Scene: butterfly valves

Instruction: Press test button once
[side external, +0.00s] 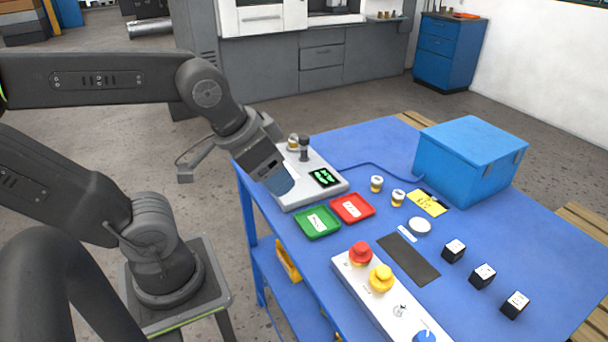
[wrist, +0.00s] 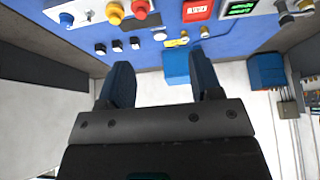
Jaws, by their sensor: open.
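I cannot read which control is labelled as the test button. A control panel (side external: 345,275) on the blue table carries a red button (side external: 360,252), a yellow button (side external: 381,278), a small switch (side external: 400,310) and a blue knob (side external: 424,336). A round white piece (side external: 419,226) lies on the table beside a small blue-white label. A grey test station (side external: 322,190) has a lit green display (side external: 324,177). My gripper (side external: 280,183) is over the station's near left side, its blue fingers partly hiding it. In the wrist view my gripper (wrist: 163,75) is open and empty.
Green (side external: 317,222) and red (side external: 353,208) trays lie before the station. A blue box (side external: 470,160) stands at the back right. Several black cubes (side external: 483,275), small valve-like parts (side external: 376,183) and a dark mat (side external: 408,259) occupy the table. Bare tabletop shows between them.

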